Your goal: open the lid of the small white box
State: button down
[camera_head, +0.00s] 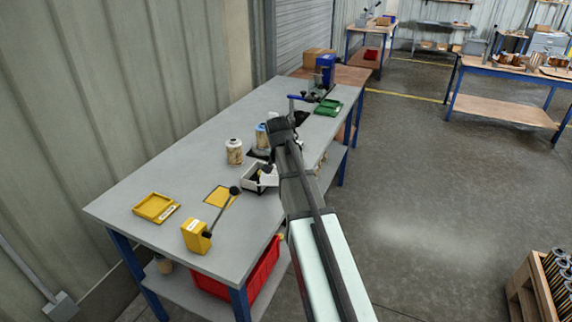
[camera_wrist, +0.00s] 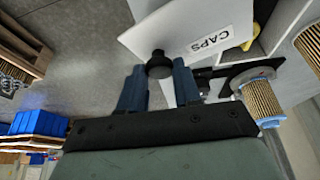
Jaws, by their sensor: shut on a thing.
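The small white box (camera_head: 258,186) stands on the grey workbench, with a dark area showing inside its white rim in the head view. In the wrist view a white panel with a CAPS label (camera_wrist: 195,30) fills the upper middle, and a black round knob (camera_wrist: 159,64) sticks out from it. My gripper (camera_wrist: 160,84) has its two blue-grey fingers on either side of this knob and is shut on it. In the head view my arm hides part of the box's right side, and the fingertips are hard to make out. The lid's exact tilt is unclear.
Filter cartridges (camera_head: 234,152) stand behind the box; one with blue ends (camera_wrist: 262,98) is close to my gripper in the wrist view. A yellow tray (camera_head: 156,207) and a yellow block with a black-knobbed lever (camera_head: 196,236) are at the near left. A green tray (camera_head: 328,107) is farther back.

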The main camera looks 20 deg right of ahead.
jog(key=s+m, duration=0.1)
jog(key=s+m+g, duration=0.1)
jog(key=shift+s+a+m, duration=0.2)
jog(key=shift+a+m, duration=0.1)
jog(key=shift+a, duration=0.05)
jog(key=shift+s+a+m+g+h, duration=0.15)
jog(key=shift+s+a+m+h, duration=0.1)
jog(key=shift+s+m, duration=0.25)
jog(key=shift+s+a+m+g+h, duration=0.2)
jog(key=shift+s+m, duration=0.15)
jog(key=shift+m, duration=0.15)
jog(key=c, duration=0.8)
grip_release()
jog(key=v, duration=1.3)
jog(key=shift+s+a+r, duration=0.1)
jog(key=shift+r, duration=0.25)
